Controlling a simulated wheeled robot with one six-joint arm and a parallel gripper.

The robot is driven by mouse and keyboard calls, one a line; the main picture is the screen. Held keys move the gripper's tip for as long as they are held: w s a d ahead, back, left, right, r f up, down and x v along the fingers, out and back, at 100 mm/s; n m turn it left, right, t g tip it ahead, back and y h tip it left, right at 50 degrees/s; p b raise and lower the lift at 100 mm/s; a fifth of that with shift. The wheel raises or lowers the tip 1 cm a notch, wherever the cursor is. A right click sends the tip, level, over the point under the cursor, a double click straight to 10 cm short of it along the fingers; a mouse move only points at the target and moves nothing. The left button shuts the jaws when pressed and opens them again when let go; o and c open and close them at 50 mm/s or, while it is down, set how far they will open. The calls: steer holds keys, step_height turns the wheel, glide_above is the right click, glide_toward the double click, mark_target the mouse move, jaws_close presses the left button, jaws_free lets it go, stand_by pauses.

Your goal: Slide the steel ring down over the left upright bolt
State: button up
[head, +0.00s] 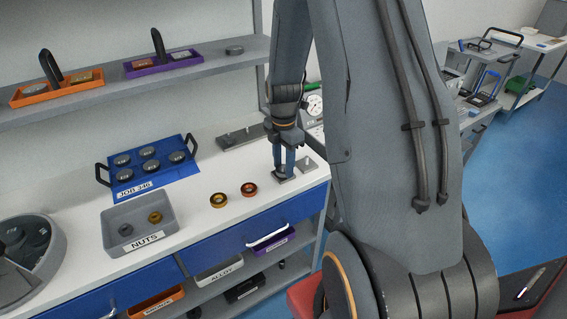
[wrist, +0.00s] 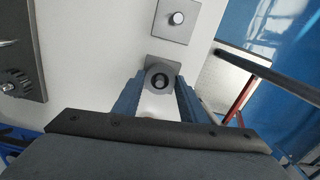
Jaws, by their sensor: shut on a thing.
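My gripper (head: 284,172) points down at the right end of the white bench and is shut on the steel ring. In the wrist view the dark grey ring (wrist: 150,75) sits between the two blue fingertips (wrist: 160,84). The end of the left upright bolt (wrist: 161,83) shows inside the ring's hole, with its square grey plate (wrist: 163,61) beneath. How far down the bolt the ring sits cannot be told. The other upright bolt (wrist: 176,18) stands bare on its own plate (wrist: 167,36), which also shows in the head view (head: 307,166).
A brass ring (head: 218,200) and a copper-brown ring (head: 249,189) lie left of my gripper. A grey NUTS tray (head: 143,241), a blue JOB tray (head: 150,184) and a long dark block (head: 240,137) stand farther left and behind. Bare bench lies between them.

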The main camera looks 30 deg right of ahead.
steer(key=o, duration=1.3)
steer(key=shift+r, duration=0.15)
steer(key=shift+r+b, duration=0.7)
steer(key=shift+r, duration=3.1)
steer(key=s+a+r+m, duration=0.1)
steer(key=s+a+m, duration=0.4)
steer(key=m, duration=0.1)
steer(key=s+a+m, duration=0.5)
steer(key=m, duration=0.2)
steer(key=s+a+r+m+t, duration=0.1)
steer(key=s+a+m, duration=0.4)
steer(key=m, duration=0.1)
steer(key=shift+s+r+m, duration=0.1)
steer(key=shift+r+m, duration=0.2)
